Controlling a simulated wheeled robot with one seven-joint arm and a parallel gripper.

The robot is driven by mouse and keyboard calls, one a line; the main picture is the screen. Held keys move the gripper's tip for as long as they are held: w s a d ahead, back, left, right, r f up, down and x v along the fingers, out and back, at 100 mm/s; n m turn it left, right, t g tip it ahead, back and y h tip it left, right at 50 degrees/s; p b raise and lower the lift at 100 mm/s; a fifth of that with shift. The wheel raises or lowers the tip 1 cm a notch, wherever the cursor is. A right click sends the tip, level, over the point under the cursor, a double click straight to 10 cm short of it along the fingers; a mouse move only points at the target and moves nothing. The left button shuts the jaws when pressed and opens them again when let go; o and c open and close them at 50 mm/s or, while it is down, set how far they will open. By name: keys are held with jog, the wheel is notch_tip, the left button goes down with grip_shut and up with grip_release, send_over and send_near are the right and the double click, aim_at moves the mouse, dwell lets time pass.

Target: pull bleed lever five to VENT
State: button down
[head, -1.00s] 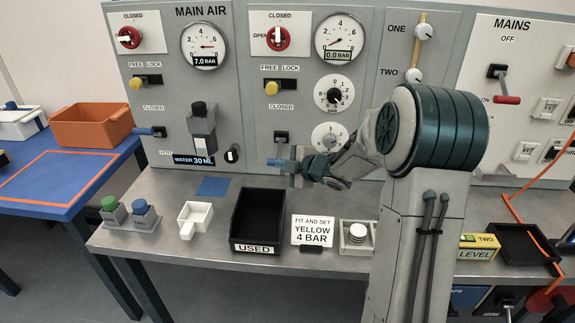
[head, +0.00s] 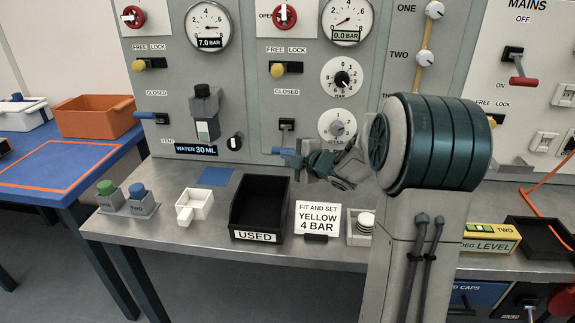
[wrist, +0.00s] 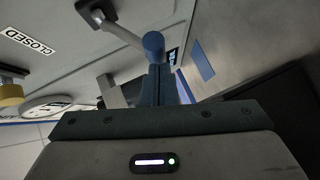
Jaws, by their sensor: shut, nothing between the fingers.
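A bleed lever with a dark base (head: 286,126) is on the middle panel below a CLOSED label (head: 286,92). In the wrist view its grey stem (wrist: 122,31) runs out to a blue knob (wrist: 153,43), away from the CLOSED label (wrist: 28,42). My gripper (head: 297,160) is at this lever, low in front of the panel. Its dark fingers (wrist: 155,86) are shut with nothing between them, tips right by the knob; I cannot tell whether they touch. My gripper hides the area where VENT would be read. No number five is legible.
Another blue-handled lever (head: 148,115) is on the left panel. Below my gripper, the bench holds a black USED bin (head: 233,215), a YELLOW 4 BAR sign (head: 317,219) and a white tray (head: 206,205). A yellow knob (head: 277,69) sticks out above the lever.

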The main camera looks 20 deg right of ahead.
jog(key=shift+f+b, duration=0.35)
jog(key=shift+b, duration=0.15)
jog(key=shift+r, duration=0.15)
